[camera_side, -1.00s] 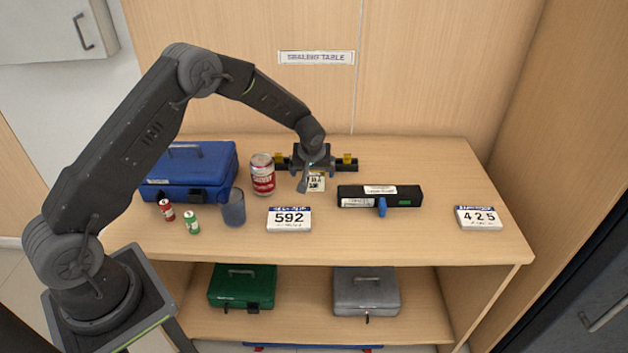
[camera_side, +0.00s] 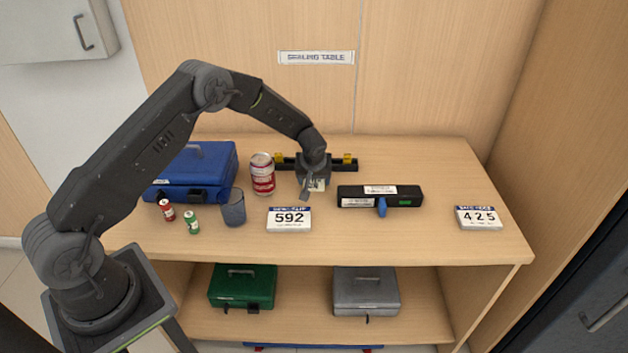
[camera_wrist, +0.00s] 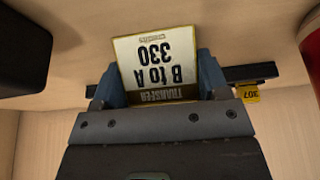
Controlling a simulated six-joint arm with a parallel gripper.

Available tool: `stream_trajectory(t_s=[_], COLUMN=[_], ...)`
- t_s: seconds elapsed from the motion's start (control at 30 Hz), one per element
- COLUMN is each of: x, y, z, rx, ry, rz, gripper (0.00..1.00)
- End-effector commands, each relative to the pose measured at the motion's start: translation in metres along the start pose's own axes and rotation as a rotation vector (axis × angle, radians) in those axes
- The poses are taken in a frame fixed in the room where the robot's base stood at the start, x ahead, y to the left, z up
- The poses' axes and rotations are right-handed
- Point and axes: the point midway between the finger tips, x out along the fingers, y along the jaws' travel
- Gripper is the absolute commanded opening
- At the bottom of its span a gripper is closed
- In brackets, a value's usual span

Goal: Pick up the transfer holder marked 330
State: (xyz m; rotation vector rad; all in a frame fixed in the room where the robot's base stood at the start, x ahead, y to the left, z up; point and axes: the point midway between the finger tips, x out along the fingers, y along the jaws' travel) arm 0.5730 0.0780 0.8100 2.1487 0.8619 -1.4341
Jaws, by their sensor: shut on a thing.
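In the side view my gripper (camera_side: 312,184) is low over the back middle of the table, in front of the black rail (camera_side: 334,166). I cannot tell whether the holder touches the table.
A red can (camera_side: 262,175) stands close left of my gripper, and a black sealer (camera_side: 380,197) lies to the right. Yellow tags (camera_side: 347,159) sit on the rail; one reads 307 (camera_wrist: 249,93). Cards 592 (camera_side: 289,219) and 425 (camera_side: 479,218) lie nearer the front.

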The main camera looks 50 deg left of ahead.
Motion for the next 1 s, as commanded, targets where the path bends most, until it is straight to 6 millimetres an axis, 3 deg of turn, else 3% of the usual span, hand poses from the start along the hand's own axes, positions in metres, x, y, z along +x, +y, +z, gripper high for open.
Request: stream_trajectory(t_s=[0.13,0.43,1.0], x=[0.000,-0.007,-0.098], y=[0.000,0.000,0.002], z=[0.000,-0.004,-0.037], rx=[0.000,-0.001,0.034], ry=[0.001,0.003,0.000], rz=[0.001,0.002,0.015], gripper=[0.44,0.44,0.44])
